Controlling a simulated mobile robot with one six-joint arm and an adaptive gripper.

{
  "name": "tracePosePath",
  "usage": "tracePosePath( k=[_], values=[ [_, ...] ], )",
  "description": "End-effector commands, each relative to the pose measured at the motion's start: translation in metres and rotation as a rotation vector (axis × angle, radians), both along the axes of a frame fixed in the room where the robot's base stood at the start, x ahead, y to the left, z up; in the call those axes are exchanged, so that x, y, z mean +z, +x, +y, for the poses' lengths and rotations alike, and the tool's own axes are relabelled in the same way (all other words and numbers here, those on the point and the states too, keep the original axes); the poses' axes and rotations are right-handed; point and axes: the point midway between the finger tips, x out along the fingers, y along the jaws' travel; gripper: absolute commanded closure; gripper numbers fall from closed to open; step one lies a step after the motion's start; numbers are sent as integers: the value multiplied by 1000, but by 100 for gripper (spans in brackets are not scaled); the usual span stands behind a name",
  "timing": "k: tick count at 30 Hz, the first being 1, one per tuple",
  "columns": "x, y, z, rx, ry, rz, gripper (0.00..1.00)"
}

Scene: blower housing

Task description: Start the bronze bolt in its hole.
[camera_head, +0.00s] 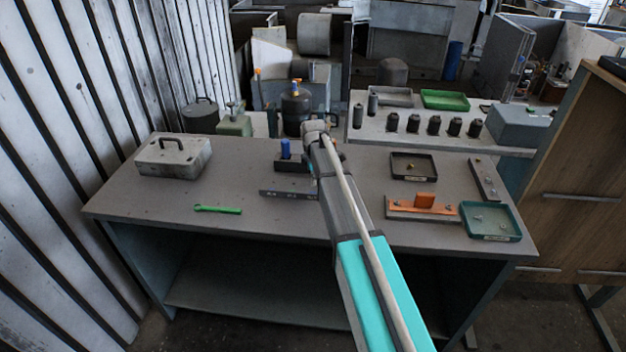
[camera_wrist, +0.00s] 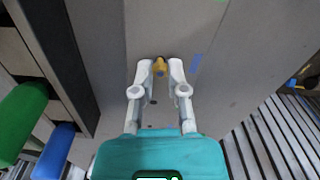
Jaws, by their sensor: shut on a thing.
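The bronze bolt (camera_wrist: 160,66) is between the fingertips of my gripper (camera_wrist: 160,70) in the wrist view, with a small blue spot on it. The fingers are shut on it. A flat grey face lies beyond the bolt, with a short blue mark (camera_wrist: 196,63) to its right and small dark spots between the fingers. I cannot tell whether the bolt touches this face, and I see no hole clearly at its tip. In the head view my arm reaches over the workbench (camera_head: 240,180), and the bolt and fingertips cannot be made out there.
A blue cylinder (camera_head: 285,149) stands in a dark holder by my arm. A grey case (camera_head: 173,157) and green wrench (camera_head: 217,209) lie left. Right are a dark tray (camera_head: 412,177), an orange block (camera_head: 425,200) and a green tray (camera_head: 490,235).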

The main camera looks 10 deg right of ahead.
Motion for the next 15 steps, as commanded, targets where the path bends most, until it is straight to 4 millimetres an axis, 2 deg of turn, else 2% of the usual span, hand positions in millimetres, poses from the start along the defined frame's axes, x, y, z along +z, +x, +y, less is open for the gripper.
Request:
tracePosePath(
  k=[15],
  values=[
    [-5, 1, 0, 0, 0, -2, 100]
  ],
)
